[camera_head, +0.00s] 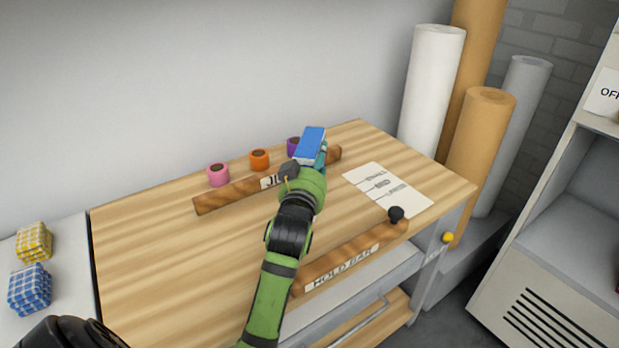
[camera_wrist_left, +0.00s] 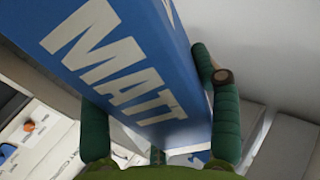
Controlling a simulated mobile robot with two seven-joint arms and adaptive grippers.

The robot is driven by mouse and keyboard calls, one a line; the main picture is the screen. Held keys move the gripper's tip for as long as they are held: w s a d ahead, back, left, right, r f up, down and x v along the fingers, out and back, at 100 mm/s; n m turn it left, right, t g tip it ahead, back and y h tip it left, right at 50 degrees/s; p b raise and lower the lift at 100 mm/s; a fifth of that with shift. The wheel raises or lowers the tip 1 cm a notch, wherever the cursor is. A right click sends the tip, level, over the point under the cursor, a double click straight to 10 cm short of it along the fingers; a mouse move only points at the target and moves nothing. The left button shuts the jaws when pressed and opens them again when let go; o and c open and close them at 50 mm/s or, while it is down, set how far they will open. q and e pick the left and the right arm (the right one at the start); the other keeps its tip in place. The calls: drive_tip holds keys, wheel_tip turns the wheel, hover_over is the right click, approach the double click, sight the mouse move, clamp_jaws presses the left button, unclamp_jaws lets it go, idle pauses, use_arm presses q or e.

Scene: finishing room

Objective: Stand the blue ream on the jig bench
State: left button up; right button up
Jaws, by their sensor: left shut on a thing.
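The blue ream (camera_head: 309,141) is at the far side of the wooden jig bench (camera_head: 150,245), over the back wooden bar in the picture. In the left wrist view the ream (camera_wrist_left: 120,65) shows large white letters reading "MATT". My left gripper (camera_head: 305,165) has its green arm reaching across the bench and is shut on the ream. In the left wrist view its green fingers (camera_wrist_left: 155,110) lie on either side of the ream. I cannot tell whether the ream's lower end touches the bench; the gripper hides it. My right gripper is not in view.
A wooden bar (camera_head: 220,197) with a partly hidden label lies behind the arm. Pink (camera_head: 218,175), orange (camera_head: 259,160) and purple (camera_head: 293,147) rolls stand along the back. A "HOLD BAR" (camera_head: 345,262) lies along the front; a printed sheet (camera_head: 388,190) lies right. The bench's left part is clear.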

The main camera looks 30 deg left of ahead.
use_arm(q)
drive_tip(key=shift+s+a+f, duration=0.15)
drive_tip(key=shift+s+a, duration=0.05)
drive_tip(key=shift+s, duration=0.2)
drive_tip(key=shift+f, duration=1.95)
drive_tip(key=o, duration=1.6)
drive_tip(key=shift+f, duration=0.2)
drive_tip(key=shift+o, duration=0.5)
drive_tip(key=shift+r, duration=0.15)
